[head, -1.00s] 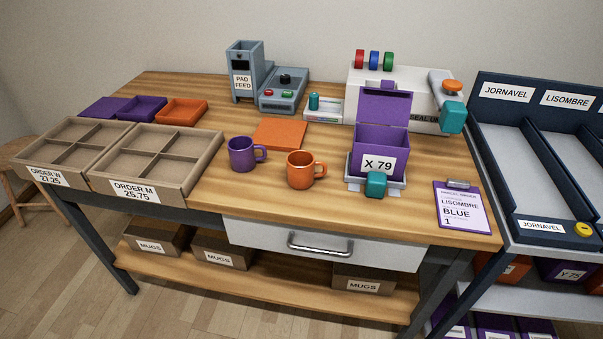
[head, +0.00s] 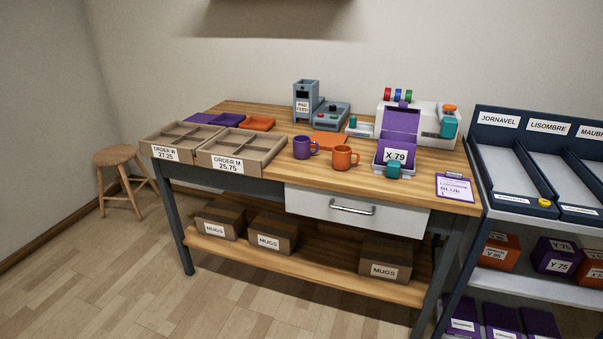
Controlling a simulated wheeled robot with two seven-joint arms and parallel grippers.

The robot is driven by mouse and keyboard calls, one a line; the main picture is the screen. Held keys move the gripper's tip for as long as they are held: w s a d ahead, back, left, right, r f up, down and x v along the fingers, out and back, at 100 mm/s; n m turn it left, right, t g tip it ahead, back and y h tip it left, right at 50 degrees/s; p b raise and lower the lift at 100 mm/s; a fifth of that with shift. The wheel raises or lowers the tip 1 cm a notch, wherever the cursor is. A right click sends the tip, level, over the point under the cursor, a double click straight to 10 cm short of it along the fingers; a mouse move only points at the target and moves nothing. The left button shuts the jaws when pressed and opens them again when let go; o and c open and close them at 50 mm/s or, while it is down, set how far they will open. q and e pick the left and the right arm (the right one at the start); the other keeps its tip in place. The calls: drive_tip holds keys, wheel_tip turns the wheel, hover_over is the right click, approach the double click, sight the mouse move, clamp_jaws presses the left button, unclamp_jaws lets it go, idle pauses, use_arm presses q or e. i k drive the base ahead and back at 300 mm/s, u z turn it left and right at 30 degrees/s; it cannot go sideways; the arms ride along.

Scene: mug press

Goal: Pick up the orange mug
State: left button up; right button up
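The orange mug (head: 344,158) stands upright on the wooden table (head: 400,184), near its front edge and above the drawer. Its handle points right. The purple mug (head: 302,147) stands just to its left, with its handle also to the right. A flat orange pad (head: 329,138) lies behind the two mugs. Neither of my grippers shows in the head view.
Cardboard order trays (head: 240,153) fill the table's left side. A purple box (head: 399,140) marked X 79 and a clipboard (head: 454,188) are right of the mugs. A dark blue rack (head: 520,160) adjoins the right. A stool (head: 120,160) stands left; the floor in front is clear.

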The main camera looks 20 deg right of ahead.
sight(346, 158)
drive_tip(key=u, duration=0.6)
drive_tip(key=i, duration=1.65)
drive_tip(key=z, duration=0.5)
